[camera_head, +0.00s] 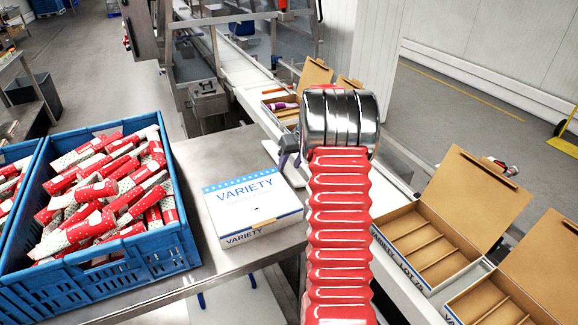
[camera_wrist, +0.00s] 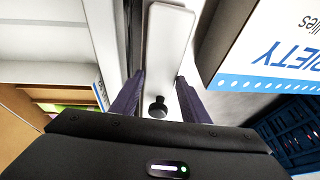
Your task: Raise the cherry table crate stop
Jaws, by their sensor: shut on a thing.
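The crate stop (camera_wrist: 170,45) is a long pale plate with a round black knob (camera_wrist: 157,108) at its near end, in the middle of the wrist view. My gripper (camera_wrist: 160,76) has its two dark purple fingers on either side of this plate and is shut on it. The contact itself is hard to see. In the head view my gripper (camera_head: 289,147) is largely hidden behind my arm, beside the conveyor edge and the steel table. A pale piece of the stop (camera_head: 292,176) shows below it, and the rest is hidden.
A closed white VARIETY box (camera_head: 246,208) stands on the steel table (camera_head: 190,265), close to my gripper. A blue crate (camera_head: 140,262) of red-and-white wrapped lollies fills the left. Open cardboard boxes (camera_head: 405,232) line the right, with another (camera_head: 281,104) farther up the conveyor.

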